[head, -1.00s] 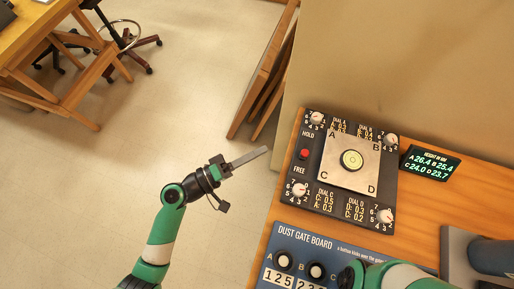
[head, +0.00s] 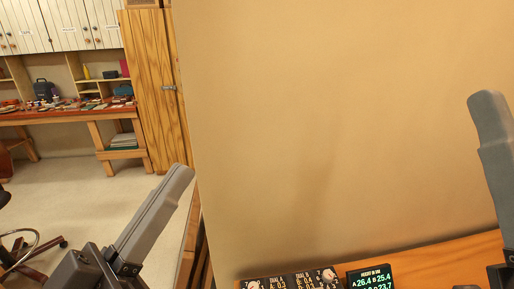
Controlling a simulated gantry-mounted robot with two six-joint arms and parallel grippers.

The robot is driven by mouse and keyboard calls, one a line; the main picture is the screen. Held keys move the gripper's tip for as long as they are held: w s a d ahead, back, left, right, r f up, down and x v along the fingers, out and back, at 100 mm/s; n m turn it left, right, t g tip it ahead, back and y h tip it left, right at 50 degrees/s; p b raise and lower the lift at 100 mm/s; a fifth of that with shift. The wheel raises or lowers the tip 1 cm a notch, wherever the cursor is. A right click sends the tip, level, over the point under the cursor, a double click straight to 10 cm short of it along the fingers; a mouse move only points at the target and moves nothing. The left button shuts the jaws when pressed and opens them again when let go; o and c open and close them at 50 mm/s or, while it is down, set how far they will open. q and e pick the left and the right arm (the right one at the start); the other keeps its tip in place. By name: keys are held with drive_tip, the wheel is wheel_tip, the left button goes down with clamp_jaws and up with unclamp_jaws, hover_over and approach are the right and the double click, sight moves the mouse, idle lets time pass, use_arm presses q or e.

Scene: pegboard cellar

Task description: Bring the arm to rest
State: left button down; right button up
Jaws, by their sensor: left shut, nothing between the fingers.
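My left gripper (head: 177,180) reaches in from the lower left of the head view. Its grey fingers are pressed together, empty, and point up and to the right. They are in front of the pale floor and the wooden edge beside the tan wall, touching nothing that I can see.
A tan wall (head: 320,130) fills the middle. Below it are a wooden bench (head: 450,258), the dial panel's top edge (head: 290,282) and a small display (head: 371,279). A cluttered far workbench (head: 65,116) is back left.

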use_arm(q)
drive_tip(key=s+a+r+n+t+y, duration=0.4)
drive_tip(key=s+a+r+t+y, duration=0.25)
drive_tip(key=a+r+y, duration=0.35)
wheel_tip(320, 180, up, 37)
drive_tip(key=w+d+y+p, duration=0.1)
drive_tip(key=p, duration=3.7)
wheel_tip(320, 180, down, 40)
drive_tip(key=b, duration=3.9)
drive_tip(key=shift+r+b, duration=0.25)
drive_tip(key=shift+b, duration=0.05)
drive_tip(key=c, duration=1.6)
unclamp_jaws()
